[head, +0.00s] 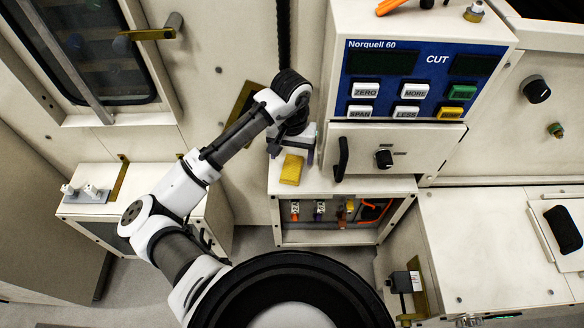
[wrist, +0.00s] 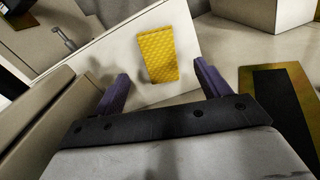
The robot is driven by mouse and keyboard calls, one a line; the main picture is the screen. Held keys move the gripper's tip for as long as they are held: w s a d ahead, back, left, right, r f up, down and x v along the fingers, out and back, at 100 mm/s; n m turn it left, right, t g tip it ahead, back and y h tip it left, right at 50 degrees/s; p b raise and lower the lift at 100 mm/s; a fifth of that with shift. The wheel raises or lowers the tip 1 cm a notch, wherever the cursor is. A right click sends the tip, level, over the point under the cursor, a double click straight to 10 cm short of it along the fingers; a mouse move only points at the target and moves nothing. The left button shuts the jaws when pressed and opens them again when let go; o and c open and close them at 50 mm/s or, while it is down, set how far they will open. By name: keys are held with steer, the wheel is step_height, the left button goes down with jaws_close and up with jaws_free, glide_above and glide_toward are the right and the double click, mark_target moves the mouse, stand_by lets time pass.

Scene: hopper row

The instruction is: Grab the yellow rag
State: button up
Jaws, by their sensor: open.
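The yellow rag (head: 291,170) lies flat on the cream top of a low cabinet below the control panel. In the wrist view the rag (wrist: 160,54) shows a quilted texture and lies ahead of the fingertips, between their lines. My gripper (head: 292,148) is beside the rag in the head view, at its upper edge. In the wrist view my gripper (wrist: 163,90) is open, with two purple fingers apart and nothing between them. The rag appears apart from both fingers.
A control panel (head: 427,85) with buttons stands right of my gripper. Below it a drawer front has a black handle (head: 341,160) close to the rag. An open compartment (head: 330,237) with coloured fittings sits under the cabinet top. A black pad (head: 563,229) lies far right.

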mark_target(292, 169)
step_height(292, 169, down, 5)
steer(key=shift+f, duration=0.1)
steer(key=c, duration=1)
steer(key=shift+c, duration=0.2)
steer(key=shift+s+r, duration=0.15)
steer(key=shift+r, duration=0.05)
steer(key=r, duration=0.2)
steer(key=r+b, duration=0.1)
steer(key=r, duration=0.3)
steer(key=shift+s+r+b, duration=0.25)
steer(key=shift+s+b, duration=0.05)
steer(key=shift+s, duration=0.05)
steer(key=s+p, duration=1)
steer(key=s, duration=0.9)
